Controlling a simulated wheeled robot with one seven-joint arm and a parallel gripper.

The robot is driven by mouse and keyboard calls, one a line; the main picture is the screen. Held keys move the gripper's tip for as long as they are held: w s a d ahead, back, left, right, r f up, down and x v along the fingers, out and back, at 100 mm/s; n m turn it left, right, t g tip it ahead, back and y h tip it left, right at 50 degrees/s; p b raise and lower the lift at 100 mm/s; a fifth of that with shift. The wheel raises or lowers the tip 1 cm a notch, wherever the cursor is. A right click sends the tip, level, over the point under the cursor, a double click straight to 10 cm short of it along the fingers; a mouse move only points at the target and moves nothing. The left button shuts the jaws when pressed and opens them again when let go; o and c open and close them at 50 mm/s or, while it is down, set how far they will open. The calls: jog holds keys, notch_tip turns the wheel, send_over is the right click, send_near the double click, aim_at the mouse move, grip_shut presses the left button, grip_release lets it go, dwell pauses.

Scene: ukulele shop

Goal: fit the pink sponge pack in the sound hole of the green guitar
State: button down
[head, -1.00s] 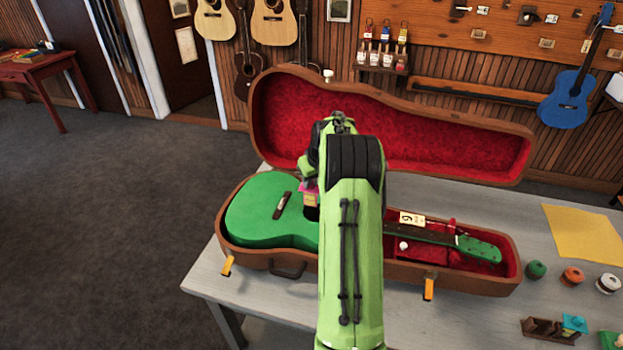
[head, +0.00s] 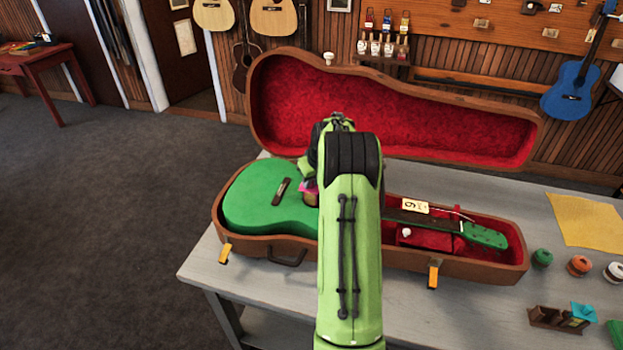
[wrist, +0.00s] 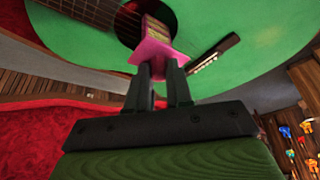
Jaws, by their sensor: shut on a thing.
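The green guitar (head: 262,205) lies face up in the open brown case, its neck to the right. The pink sponge pack (wrist: 160,52) has a pink plate and a yellow slatted part that points at the dark sound hole (wrist: 126,18). In the wrist view the slatted part overlaps the hole near its edge, beside the bridge (wrist: 215,52). I cannot tell how deep it sits. My gripper (wrist: 163,72) is shut on the pack's pink side. In the head view only a bit of pink (head: 311,184) shows; my arm hides most of the hole and gripper.
The case lid (head: 385,105), lined red, stands open behind the guitar. A white tag (head: 415,207) lies by the neck. A yellow cloth (head: 588,220), several small spools and a wooden holder (head: 556,318) are on the grey table (head: 400,310) to the right.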

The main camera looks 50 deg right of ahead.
jog(key=shift+f+b, duration=0.85)
jog(key=shift+f, duration=0.45)
jog(key=shift+c, duration=2.3)
grip_release()
jog(key=shift+r, duration=0.1)
jog(key=shift+r+p, duration=2.25)
jog(key=shift+r, duration=0.7)
